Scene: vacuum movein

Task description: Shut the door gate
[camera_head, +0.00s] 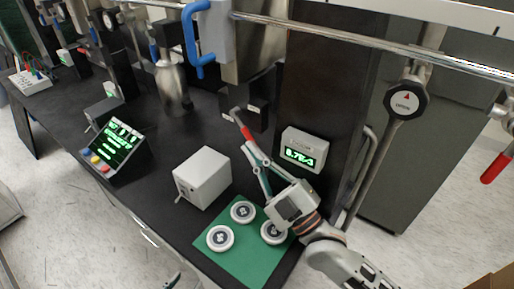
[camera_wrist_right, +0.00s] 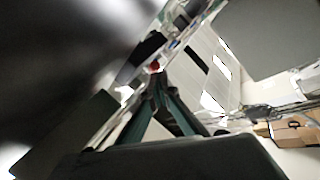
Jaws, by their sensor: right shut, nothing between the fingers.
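My right gripper (camera_head: 247,146) reaches in from the lower right with its teal fingers together and empty. Its fingertips are close to a small red-tipped lever (camera_head: 240,123) in front of a black block (camera_head: 251,101) under the metal chamber; I cannot tell whether they touch. In the right wrist view the fingers (camera_wrist_right: 160,82) meet just below a small red spot (camera_wrist_right: 154,67). Which part is the door gate is not clear. A blue handle (camera_head: 196,42) hangs on the chamber front. A small teal piece of my left gripper (camera_head: 172,281) shows at the bottom edge, mostly cut off.
A grey display box (camera_head: 304,147) stands right of my right gripper. A white box (camera_head: 202,177), a green mat (camera_head: 237,268) with three round discs, and a console (camera_head: 113,146) occupy the black bench. A metal rail (camera_head: 370,43) crosses the top; a red-handled lever (camera_head: 496,167) is far right.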

